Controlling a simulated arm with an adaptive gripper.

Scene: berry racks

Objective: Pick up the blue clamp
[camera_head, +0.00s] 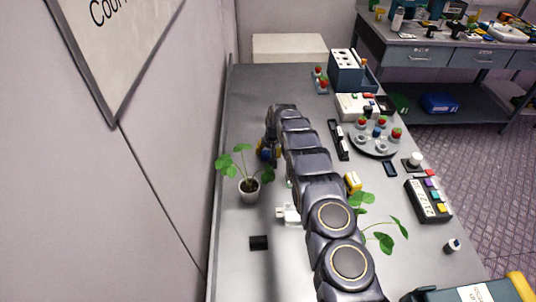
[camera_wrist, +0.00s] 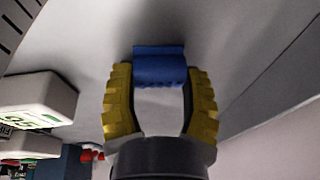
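The blue clamp (camera_wrist: 160,65) is between the two yellow fingers of my gripper (camera_wrist: 160,85) in the wrist view. The fingertips lie against its left and right sides, with no clear gap, so my gripper looks shut on it. In the head view, my gripper (camera_head: 268,152) is at the left side of the grey table, behind the potted plant. Only a small blue patch of the clamp (camera_head: 263,155) shows there beside my arm. Whether the clamp touches the table is not clear.
A potted plant (camera_head: 249,190) stands close in front of my gripper by the wall. A black block (camera_head: 259,243) lies nearer. A round rack with berries (camera_head: 376,139), a black holder (camera_head: 338,140) and a blue box (camera_head: 347,76) stand to the right and back.

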